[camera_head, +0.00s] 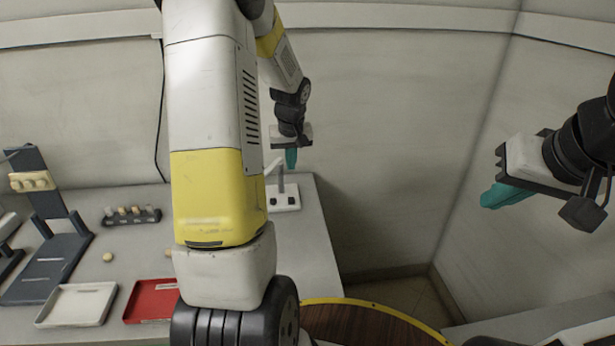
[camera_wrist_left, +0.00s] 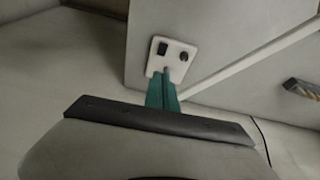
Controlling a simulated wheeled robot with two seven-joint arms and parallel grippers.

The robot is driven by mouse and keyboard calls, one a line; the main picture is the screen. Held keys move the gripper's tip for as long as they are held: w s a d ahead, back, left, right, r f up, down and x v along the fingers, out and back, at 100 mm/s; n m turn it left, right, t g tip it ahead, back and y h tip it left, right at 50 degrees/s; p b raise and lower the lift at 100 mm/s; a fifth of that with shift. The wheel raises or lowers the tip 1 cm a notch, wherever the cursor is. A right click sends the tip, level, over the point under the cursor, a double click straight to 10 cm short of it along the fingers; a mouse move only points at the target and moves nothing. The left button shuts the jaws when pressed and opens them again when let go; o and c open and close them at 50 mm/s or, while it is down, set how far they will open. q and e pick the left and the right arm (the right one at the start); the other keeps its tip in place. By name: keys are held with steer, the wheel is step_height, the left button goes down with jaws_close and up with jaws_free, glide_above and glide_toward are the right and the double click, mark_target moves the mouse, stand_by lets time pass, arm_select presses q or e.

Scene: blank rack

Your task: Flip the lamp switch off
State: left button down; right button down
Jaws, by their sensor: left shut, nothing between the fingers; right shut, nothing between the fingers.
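A white switch plate (camera_head: 283,197) lies on the right end of the grey counter. In the left wrist view the plate (camera_wrist_left: 153,66) carries a black rocker switch (camera_wrist_left: 162,48) and a round black knob (camera_wrist_left: 184,56). I cannot tell the rocker's position. My left gripper (camera_head: 291,160) is shut and empty, pointing down above the plate. In the left wrist view its teal fingertips (camera_wrist_left: 165,76) overlap the plate's near edge; contact cannot be told. My right gripper (camera_head: 488,200) is shut and empty, held in the air at the right, far from the plate.
A pale bar (camera_head: 280,176) rises beside the plate. The counter also holds a red tray (camera_head: 150,301), a white tray (camera_head: 76,304), a dark rack of small pegs (camera_head: 132,216) and a dark stand (camera_head: 50,255). A round brown table (camera_head: 370,325) stands at the front.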

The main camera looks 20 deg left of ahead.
mark_target(292, 197)
arm_select(q)
steer(key=shift+r, duration=0.1)
steer(key=shift+w, duration=0.1)
steer(key=x, duration=1.3)
steer(key=shift+s+d+f, duration=0.15)
steer(key=shift+s+f, duration=0.1)
steer(key=shift+s, duration=0.05)
steer(key=shift+f, duration=0.25)
